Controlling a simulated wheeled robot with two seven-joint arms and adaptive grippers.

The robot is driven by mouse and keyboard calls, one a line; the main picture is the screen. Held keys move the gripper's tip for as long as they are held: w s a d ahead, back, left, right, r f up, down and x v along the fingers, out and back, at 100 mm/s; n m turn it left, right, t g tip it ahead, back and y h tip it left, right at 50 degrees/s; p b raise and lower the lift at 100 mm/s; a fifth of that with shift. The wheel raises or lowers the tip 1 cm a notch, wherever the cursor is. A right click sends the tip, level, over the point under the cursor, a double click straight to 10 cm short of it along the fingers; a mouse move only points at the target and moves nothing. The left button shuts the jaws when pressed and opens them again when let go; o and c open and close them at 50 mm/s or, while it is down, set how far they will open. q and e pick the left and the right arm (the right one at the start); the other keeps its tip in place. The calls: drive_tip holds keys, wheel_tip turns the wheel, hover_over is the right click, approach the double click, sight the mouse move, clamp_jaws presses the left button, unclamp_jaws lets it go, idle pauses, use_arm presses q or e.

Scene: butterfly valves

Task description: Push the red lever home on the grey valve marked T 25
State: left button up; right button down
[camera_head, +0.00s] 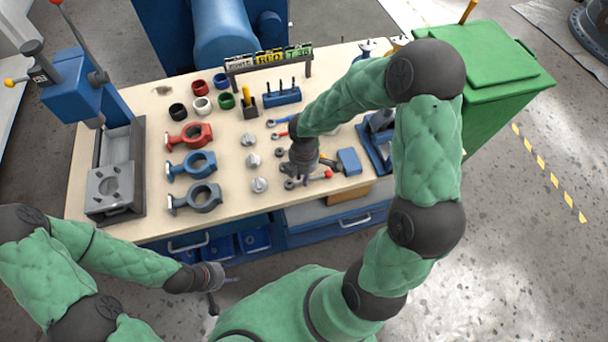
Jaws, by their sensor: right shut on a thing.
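A grey-blue valve body (201,197) lies on the near left of the bench, with a blue one (198,165) and a red one (196,134) behind it. A marking T 25 cannot be read on any of them. My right gripper (301,178) points down at the bench's front right. It is shut on a lever with a red knob (328,174), which sticks out to its right; the gripper hides part of the lever. My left gripper (226,292) is in front of the bench, its fingers apart and empty.
Grey discs (252,160) stand mid-bench, with coloured rings (201,104) behind. A sign rack (268,61) stands at the back. A blue press (75,88) is at the left, a vise (380,130) and green cabinet (486,72) at the right.

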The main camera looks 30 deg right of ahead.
drive_tip(key=shift+r, duration=0.1)
drive_tip(key=shift+r+p, duration=1.5)
